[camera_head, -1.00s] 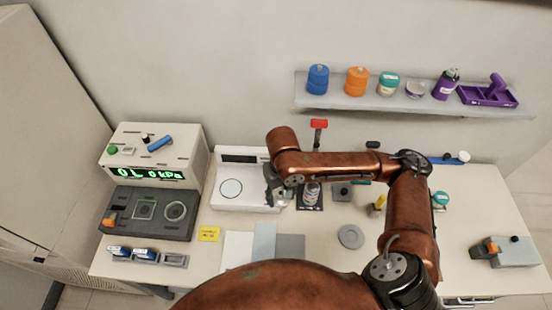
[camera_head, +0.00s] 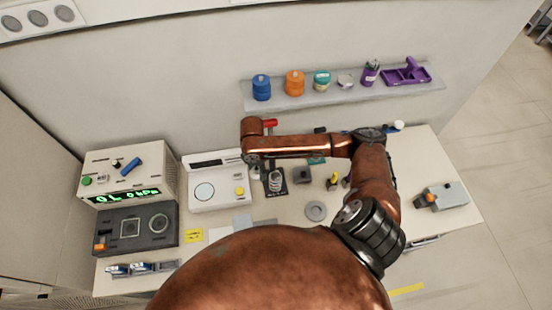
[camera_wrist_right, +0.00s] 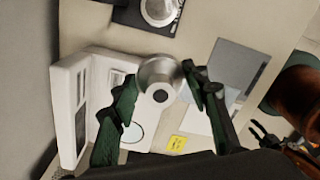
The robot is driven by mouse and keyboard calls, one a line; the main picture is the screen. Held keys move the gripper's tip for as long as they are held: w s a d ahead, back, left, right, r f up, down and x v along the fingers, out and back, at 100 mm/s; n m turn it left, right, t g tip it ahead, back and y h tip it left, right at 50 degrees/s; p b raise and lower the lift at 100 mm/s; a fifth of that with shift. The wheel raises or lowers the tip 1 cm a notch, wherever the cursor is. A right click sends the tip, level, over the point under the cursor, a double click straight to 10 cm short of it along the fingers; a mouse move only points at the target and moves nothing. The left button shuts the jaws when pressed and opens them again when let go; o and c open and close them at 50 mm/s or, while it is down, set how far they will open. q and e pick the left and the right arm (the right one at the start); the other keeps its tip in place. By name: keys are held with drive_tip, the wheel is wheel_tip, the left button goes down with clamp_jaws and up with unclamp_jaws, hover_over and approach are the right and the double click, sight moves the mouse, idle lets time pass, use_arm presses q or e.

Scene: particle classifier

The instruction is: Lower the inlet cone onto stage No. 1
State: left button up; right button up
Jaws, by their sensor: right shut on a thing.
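My right gripper (camera_wrist_right: 165,88) is shut on a silver-grey metal piece with a dark round hole, the inlet cone (camera_wrist_right: 156,72), seen end-on in the right wrist view. The stack of ringed metal stages (camera_head: 276,181) stands on a dark base beside the balance. Its top shows in the right wrist view (camera_wrist_right: 160,8) at the upper edge, apart from the held cone. In the head view my right gripper (camera_head: 255,171) is small and partly hidden under the wrist, just left of the stack. Stage numbers are too small to read.
A white balance (camera_head: 213,168) stands left of the stack. A pump unit with a green display (camera_head: 125,196) is farther left. A grey disc (camera_head: 316,211) lies on the table (camera_head: 292,211) to the right. A wall shelf (camera_head: 345,97) holds several containers.

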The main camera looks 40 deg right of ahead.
use_arm(q)
wheel_tip(320, 180, up, 7)
drive_tip(key=p, duration=0.6)
use_arm(e)
drive_tip(key=d+n, duration=0.2)
drive_tip(key=n, duration=0.1)
drive_tip(key=s+d+f+n, duration=0.1)
drive_tip(key=d+n, duration=0.4)
drive_tip(key=shift+s+d+f+n, duration=0.35)
drive_tip(key=shift+d+f+n, duration=0.05)
drive_tip(key=shift+f+b, duration=0.3)
wheel_tip(320, 180, down, 4)
drive_tip(key=b, duration=0.4)
drive_tip(key=shift+r, duration=0.25)
use_arm(q)
wheel_tip(320, 180, down, 4)
drive_tip(key=shift+f, duration=0.1)
use_arm(e)
drive_tip(key=shift+f, duration=0.25)
drive_tip(key=shift+f, duration=0.1)
use_arm(q)
drive_tip(key=shift+r+p, duration=0.6)
drive_tip(key=shift+p, duration=0.1)
drive_tip(key=shift+f, duration=0.2)
use_arm(e)
drive_tip(key=shift+f, duration=0.5)
drive_tip(key=o, duration=1.4)
